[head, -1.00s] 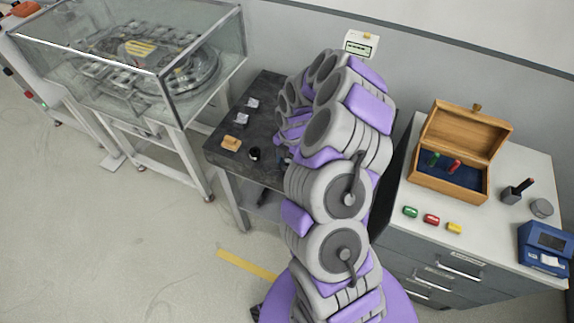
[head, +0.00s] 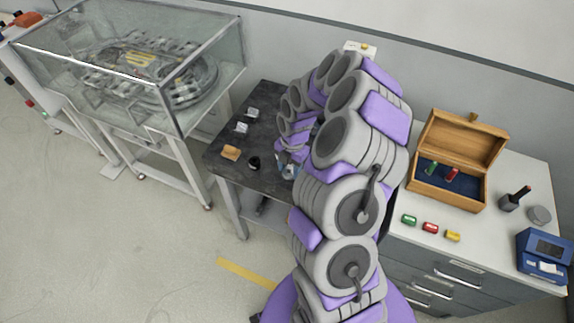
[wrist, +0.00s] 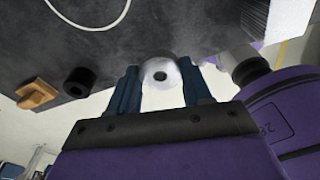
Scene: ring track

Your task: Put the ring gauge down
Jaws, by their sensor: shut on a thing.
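The ring gauge (wrist: 172,66), a pale metal ring with a dark hole, is between the two blue fingers of my gripper (wrist: 159,80) in the wrist view. My gripper is shut on it. In the head view my gripper (head: 289,168) is over the right part of the dark table (head: 268,98), mostly covered by my arm, and the ring is hard to make out there. I cannot tell whether the ring touches the table top.
A black ring (head: 254,163) and a tan block (head: 230,153) stand left of my gripper, with small grey blocks (head: 241,127) behind. A glass case (head: 205,75) is at left. A cabinet with an open wooden box (head: 448,193) is at right.

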